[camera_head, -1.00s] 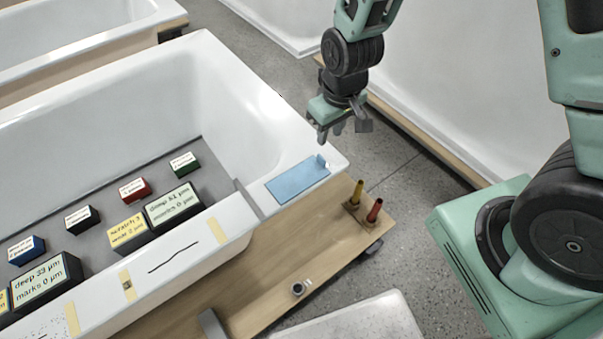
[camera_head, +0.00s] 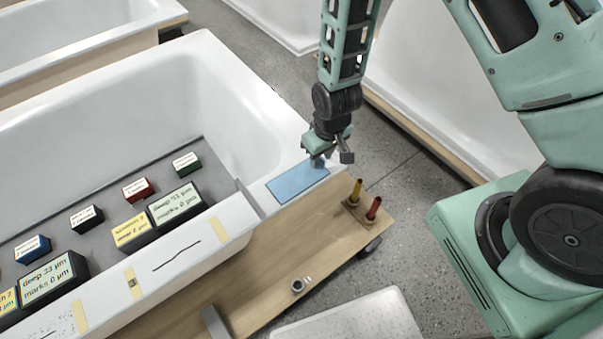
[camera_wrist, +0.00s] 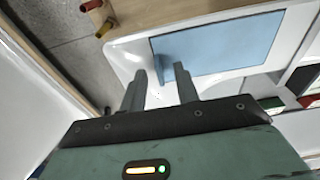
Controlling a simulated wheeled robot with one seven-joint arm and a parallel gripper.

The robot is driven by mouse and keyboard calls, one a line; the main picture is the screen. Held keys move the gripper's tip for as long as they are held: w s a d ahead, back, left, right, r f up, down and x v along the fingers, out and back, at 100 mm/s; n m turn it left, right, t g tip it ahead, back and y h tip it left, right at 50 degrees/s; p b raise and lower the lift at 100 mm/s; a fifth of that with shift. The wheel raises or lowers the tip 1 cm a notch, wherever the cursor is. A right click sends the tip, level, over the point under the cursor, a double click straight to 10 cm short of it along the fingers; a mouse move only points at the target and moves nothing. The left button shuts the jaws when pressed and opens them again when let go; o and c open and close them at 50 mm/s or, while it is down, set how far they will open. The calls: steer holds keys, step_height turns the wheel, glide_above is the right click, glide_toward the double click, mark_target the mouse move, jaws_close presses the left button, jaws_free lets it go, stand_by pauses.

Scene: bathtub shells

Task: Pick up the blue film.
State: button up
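The blue film (camera_head: 293,186) is a flat light-blue rectangle lying on the white rim at the near right corner of the bathtub shell (camera_head: 190,90). It also shows in the wrist view (camera_wrist: 225,48), where a small raised blue tab (camera_wrist: 163,69) stands at its near edge. My gripper (camera_head: 322,160) is over the film's far right end in the head view, hiding the tab there. In the wrist view my gripper (camera_wrist: 160,72) has its two fingers apart with nothing held between them. The tab appears in line with the gap, just beyond the fingertips.
A yellow and a red peg (camera_head: 373,208) stand on the wooden ledge (camera_head: 270,260) right of the film. Several labelled blocks (camera_head: 175,203) stand on a grey mat inside the tub. A small dark ring (camera_head: 297,286) lies on the ledge.

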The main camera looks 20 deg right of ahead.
jaws_close()
stand_by(0.3)
